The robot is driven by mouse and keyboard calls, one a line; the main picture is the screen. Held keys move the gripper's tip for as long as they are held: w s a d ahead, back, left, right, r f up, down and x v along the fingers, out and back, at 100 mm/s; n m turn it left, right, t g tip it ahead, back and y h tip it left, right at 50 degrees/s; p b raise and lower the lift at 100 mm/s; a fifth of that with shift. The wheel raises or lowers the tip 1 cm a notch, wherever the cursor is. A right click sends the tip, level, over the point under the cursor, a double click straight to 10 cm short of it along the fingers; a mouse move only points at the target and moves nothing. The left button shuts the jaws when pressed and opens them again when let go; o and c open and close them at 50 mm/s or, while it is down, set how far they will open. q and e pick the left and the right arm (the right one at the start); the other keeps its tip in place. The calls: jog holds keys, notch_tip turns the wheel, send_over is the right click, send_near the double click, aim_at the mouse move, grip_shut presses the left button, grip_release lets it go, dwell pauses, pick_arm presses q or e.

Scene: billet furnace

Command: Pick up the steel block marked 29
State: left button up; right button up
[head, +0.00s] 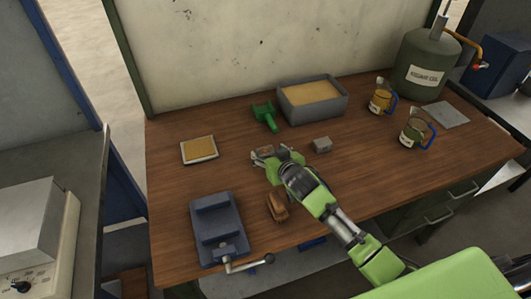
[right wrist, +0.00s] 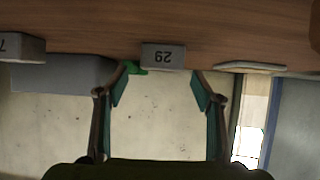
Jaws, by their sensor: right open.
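The steel block marked 29 (right wrist: 163,57) shows in the right wrist view with its number upside down. It sits on the wooden table, centred between my finger lines and just past the tips. My right gripper (right wrist: 160,88) is open and empty, one finger on each side. In the head view the right gripper (head: 270,158) is low over the table, and the block (head: 265,150) is partly hidden by it. I cannot tell whether a finger touches it. A second grey block (head: 322,145) stands to the right; its number in the wrist view (right wrist: 22,47) looks like 7. My left gripper is not in view.
A grey bin of sand-coloured material (head: 312,108) and a green scoop (head: 265,115) lie behind the gripper. A shallow tray (head: 199,150) is left. A blue-grey vise (head: 216,228) and a brown brush-like object (head: 277,206) are nearer. Jugs (head: 381,97) stand right.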

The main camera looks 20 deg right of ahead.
aim_at(265, 149)
jog(key=shift+p+x, duration=0.35)
jog(key=shift+x, duration=1.65)
jog(key=shift+a+f, duration=0.1)
jog(key=shift+f, duration=0.05)
jog(key=c, duration=1.6)
grip_shut()
jog(key=shift+r, duration=0.2)
